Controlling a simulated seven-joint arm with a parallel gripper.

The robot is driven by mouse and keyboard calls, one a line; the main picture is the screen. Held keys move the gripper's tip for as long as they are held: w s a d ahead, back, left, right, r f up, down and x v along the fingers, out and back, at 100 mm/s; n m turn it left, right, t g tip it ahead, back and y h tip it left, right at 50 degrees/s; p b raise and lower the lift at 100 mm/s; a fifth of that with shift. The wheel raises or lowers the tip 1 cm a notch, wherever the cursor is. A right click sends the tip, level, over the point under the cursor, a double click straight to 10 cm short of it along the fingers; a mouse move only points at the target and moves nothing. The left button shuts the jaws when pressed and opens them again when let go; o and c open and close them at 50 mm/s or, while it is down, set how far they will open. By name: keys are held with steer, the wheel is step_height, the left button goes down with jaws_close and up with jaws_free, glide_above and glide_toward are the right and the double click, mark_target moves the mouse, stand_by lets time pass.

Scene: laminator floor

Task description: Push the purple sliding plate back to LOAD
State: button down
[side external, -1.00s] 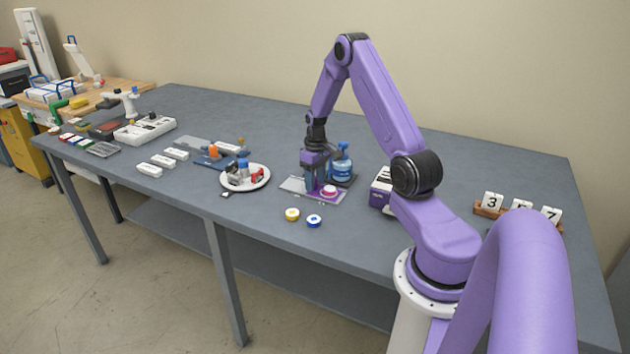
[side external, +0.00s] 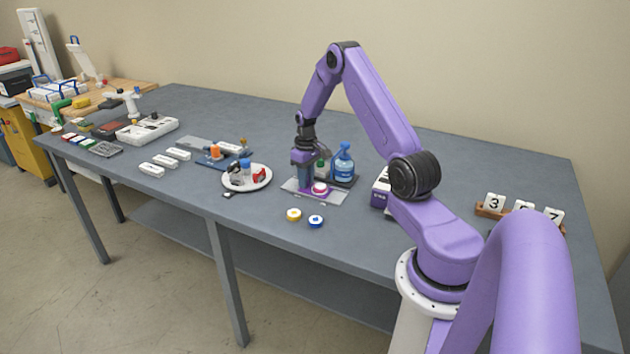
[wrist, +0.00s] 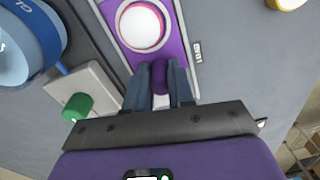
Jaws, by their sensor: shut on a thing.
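The purple sliding plate (wrist: 176,47) lies in a pale grey track (wrist: 109,15) and carries a white disc with a magenta rim (wrist: 142,27). In the side view the disc (side external: 320,188) sits just right of my gripper (side external: 306,184). In the wrist view my gripper (wrist: 160,88) is shut on the plate's purple knob (wrist: 159,74), with a finger on each side. A small label (wrist: 198,52) beside the track is too small to read. My gripper hides the plate's end in the wrist view.
A blue bottle (side external: 343,165) stands close behind the track, with a green knob (wrist: 77,106) on a light block near it. A round white tray (side external: 262,184) with small items is to the left. Yellow (side external: 294,214) and blue (side external: 316,221) discs lie in front.

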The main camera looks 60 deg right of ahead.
steer(key=shift+w, duration=2.8)
steer(key=shift+r, duration=0.1)
steer(key=c, duration=1)
jaws_free()
steer(key=shift+w, duration=0.1)
steer(key=r, duration=1.7)
steer(key=shift+d+r, duration=0.15)
steer(key=shift+d, duration=0.1)
